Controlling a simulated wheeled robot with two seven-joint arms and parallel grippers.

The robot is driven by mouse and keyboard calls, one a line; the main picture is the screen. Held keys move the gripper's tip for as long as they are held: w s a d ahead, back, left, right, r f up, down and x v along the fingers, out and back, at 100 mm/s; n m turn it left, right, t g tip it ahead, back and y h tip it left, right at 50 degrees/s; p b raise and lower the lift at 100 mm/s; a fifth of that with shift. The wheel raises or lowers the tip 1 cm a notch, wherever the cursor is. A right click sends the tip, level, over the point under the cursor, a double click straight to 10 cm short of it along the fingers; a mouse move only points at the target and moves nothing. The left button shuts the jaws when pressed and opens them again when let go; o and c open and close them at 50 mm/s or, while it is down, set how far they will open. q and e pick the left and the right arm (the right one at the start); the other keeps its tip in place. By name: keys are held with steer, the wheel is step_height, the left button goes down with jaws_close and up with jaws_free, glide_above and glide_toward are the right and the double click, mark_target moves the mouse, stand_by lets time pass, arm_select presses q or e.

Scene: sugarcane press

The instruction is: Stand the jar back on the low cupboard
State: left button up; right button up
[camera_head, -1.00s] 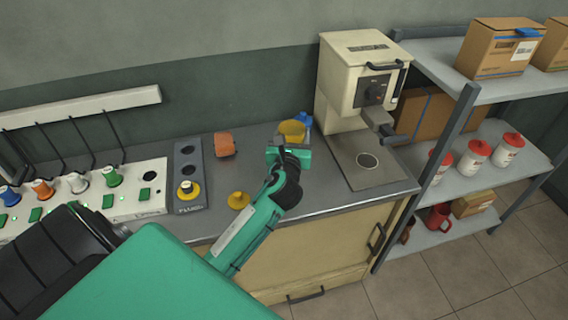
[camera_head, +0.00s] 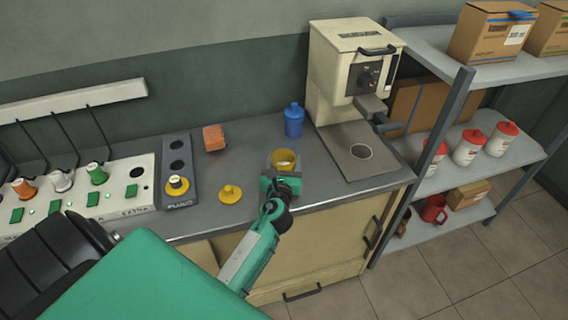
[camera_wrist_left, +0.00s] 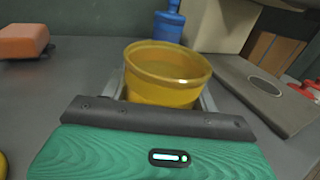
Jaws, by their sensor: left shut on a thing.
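A yellow, see-through open jar (camera_head: 284,159) is upright in my left gripper (camera_head: 283,172), over the front part of the grey top of the low cupboard (camera_head: 325,188). In the left wrist view the jar (camera_wrist_left: 166,72) sits between the two fingers, which show at its sides. I cannot tell whether its base touches the top. A round yellow piece with a knob (camera_head: 230,194) lies on the top to the left of the jar. My right gripper is not seen.
A blue bottle (camera_head: 293,121) stands behind the jar and an orange block (camera_head: 214,138) lies back left. A cream press (camera_head: 350,75) stands right. A switch panel (camera_head: 90,192) and dark holder (camera_head: 178,165) are left. Shelves (camera_head: 470,150) hold jars and boxes.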

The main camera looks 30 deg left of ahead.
arm_select(q)
steer(key=o, duration=1.1)
steer(key=shift+f, duration=0.1)
steer(key=shift+c, duration=0.2)
steer(key=shift+o, duration=1.3)
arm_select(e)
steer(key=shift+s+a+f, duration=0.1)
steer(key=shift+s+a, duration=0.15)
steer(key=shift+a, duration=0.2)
